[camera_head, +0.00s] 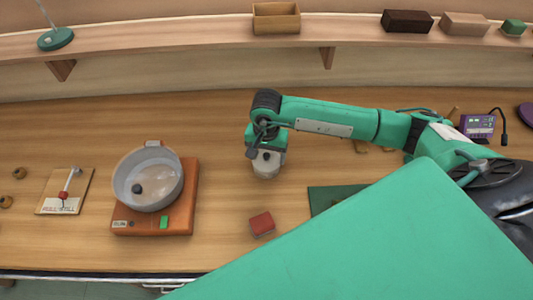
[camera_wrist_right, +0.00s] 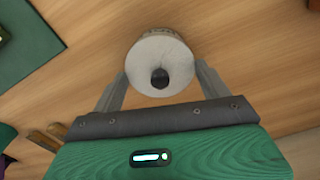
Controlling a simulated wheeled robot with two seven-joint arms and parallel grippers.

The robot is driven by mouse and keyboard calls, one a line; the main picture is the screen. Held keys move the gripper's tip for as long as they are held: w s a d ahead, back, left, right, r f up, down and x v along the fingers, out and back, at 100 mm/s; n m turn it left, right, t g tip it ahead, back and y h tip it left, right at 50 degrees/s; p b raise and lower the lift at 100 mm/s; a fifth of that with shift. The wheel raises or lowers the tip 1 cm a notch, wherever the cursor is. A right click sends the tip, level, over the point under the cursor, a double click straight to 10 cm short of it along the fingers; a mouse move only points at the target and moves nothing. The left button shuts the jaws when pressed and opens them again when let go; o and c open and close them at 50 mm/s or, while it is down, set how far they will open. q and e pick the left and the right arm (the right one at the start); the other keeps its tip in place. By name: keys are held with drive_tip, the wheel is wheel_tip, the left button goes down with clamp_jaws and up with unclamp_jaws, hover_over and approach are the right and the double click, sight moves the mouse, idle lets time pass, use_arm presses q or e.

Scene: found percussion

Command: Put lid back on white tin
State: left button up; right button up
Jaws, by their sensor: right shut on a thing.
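A white round lid (camera_wrist_right: 176,51) with a black knob shows in the right wrist view, between the two fingers of my right gripper (camera_wrist_right: 160,82). A strip of patterned side wall shows at its far edge. In the head view my right gripper (camera_head: 265,150) points down over the workbench, and a whitish tin-like cylinder (camera_head: 266,168) shows at its fingers. I cannot tell whether the lid sits on the tin or is apart from it. The fingers hide part of its sides. My left gripper is not in view.
A grey pan (camera_head: 125,187) with a dark knob inside stands on an orange scale (camera_head: 182,222) at left. A red block (camera_head: 262,224) lies on the bench below the gripper. A green mat (camera_head: 322,198) lies to the right. Bench between scale and gripper is clear.

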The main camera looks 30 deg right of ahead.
drive_tip(key=b, duration=0.3)
drive_tip(key=shift+f, duration=0.15)
idle(2.5)
drive_tip(key=o, duration=1)
drive_tip(key=shift+c, duration=0.2)
drive_tip(key=shift+r+p, duration=1.1)
drive_tip(key=shift+r, duration=2.45)
drive_tip(key=shift+c, duration=0.4)
clamp_jaws()
drive_tip(key=shift+f, duration=0.2)
